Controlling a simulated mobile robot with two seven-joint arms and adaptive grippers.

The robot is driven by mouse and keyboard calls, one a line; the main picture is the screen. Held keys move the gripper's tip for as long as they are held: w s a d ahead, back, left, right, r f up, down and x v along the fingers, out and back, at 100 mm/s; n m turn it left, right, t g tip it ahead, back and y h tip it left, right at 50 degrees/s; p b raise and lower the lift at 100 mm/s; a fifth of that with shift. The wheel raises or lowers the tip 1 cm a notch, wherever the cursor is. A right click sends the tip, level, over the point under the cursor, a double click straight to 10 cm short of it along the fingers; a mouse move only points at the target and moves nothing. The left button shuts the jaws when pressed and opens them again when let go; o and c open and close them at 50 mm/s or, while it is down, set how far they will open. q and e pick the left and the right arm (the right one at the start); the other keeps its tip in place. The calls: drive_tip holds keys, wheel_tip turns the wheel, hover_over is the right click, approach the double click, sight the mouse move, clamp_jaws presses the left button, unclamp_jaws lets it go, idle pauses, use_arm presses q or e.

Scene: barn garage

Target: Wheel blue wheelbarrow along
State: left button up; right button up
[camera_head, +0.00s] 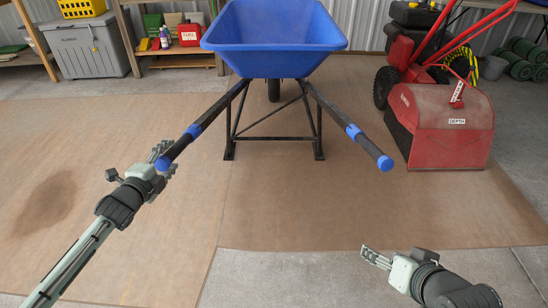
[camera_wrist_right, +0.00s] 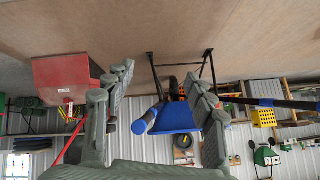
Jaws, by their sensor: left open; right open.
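The blue wheelbarrow (camera_head: 275,58) stands upright on its black legs in the head view, its two handles pointing toward me. My left gripper (camera_head: 162,154) is open at the end of the left handle (camera_head: 197,130), with its fingers partly hidden by the grip; I cannot tell if they touch. My right gripper (camera_head: 372,256) is open and empty, apart from the right handle (camera_head: 352,131) and nearer to me than its blue end. The right wrist view shows the blue handle end (camera_wrist_right: 140,126) between the open fingers in the picture, farther off.
A red tiller-like machine (camera_head: 440,124) stands close to the right of the wheelbarrow. A grey storage box (camera_head: 86,50) and a shelf with a red fuel can (camera_head: 190,34) are at the back left. Brown floor matting (camera_head: 270,190) is clear around the legs and handles.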

drive_tip(key=w+d+r+m+t+y, duration=0.1)
drive_tip(key=w+d+r+m+t, duration=0.1)
drive_tip(key=w+m, duration=0.35)
drive_tip(key=m+t, duration=0.4)
drive_tip(key=m, duration=0.4)
approach(380, 158)
drive_tip(key=x, duration=0.8)
drive_tip(key=d+f+x, duration=0.1)
drive_tip(key=x, duration=0.3)
use_arm(q)
drive_tip(key=shift+c, duration=0.6)
use_arm(e)
drive_tip(key=shift+d, duration=0.1)
drive_tip(key=shift+c, duration=0.6)
use_arm(q)
clamp_jaws()
use_arm(e)
clamp_jaws()
